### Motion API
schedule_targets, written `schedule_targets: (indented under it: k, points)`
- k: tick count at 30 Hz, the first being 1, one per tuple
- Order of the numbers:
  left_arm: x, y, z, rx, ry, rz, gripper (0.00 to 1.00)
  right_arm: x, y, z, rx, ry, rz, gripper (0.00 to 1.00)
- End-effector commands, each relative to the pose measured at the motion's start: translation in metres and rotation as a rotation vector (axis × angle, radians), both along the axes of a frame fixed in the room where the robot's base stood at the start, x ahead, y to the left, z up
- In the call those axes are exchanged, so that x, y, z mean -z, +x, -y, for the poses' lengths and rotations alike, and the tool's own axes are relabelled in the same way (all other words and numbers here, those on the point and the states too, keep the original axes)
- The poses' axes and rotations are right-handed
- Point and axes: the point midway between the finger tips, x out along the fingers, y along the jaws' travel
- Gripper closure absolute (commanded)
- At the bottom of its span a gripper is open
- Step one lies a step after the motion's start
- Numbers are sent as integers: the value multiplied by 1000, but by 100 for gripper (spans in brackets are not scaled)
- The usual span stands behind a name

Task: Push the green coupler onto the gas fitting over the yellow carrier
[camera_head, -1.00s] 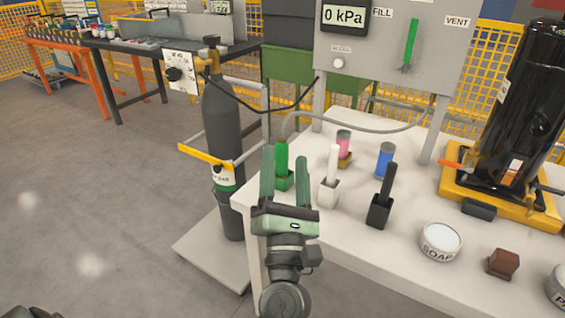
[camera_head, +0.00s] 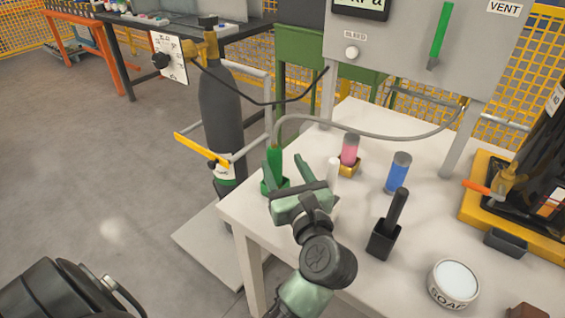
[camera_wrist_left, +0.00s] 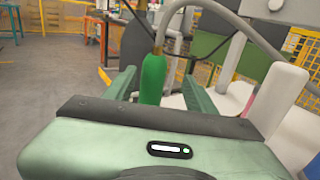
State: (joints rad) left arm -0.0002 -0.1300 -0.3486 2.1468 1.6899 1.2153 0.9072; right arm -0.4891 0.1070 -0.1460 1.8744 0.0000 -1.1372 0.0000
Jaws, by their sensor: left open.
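The green coupler (camera_head: 275,158) stands upright in a small green holder (camera_head: 282,188) near the table's left edge, with a grey hose rising from its top. My left gripper (camera_head: 285,168) is open just in front of it. In the left wrist view the coupler (camera_wrist_left: 153,79) stands between the two spread fingers (camera_wrist_left: 157,88), nearer the left one; contact cannot be told. The yellow carrier (camera_head: 470,207) is at the right, under the black compressor (camera_head: 540,165). A brass fitting (camera_head: 509,180) with an orange lever shows above it. My right gripper is not in view.
A white tool (camera_head: 333,172) stands right beside my left gripper. A black holder (camera_head: 383,240), pink (camera_head: 349,150) and blue (camera_head: 398,172) cylinders and a soap tub (camera_head: 453,283) stand on the table. The hose (camera_head: 370,133) arches to the panel. A gas bottle (camera_head: 221,120) stands left.

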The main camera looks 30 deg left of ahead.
Motion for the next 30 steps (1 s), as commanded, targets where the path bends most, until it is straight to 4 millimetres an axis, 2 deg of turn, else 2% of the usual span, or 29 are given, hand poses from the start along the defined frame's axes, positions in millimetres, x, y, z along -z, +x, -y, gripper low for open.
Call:
schedule_targets:
  k: [15, 25, 30]
  points:
    - [-3, 38, -55, -1, 5, 2, 44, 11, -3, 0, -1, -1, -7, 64]
    - [-2, 43, -61, -1, 2, 1, 44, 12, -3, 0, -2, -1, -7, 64]
    - [-2, 42, -60, -1, 2, 1, 92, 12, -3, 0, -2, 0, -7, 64]
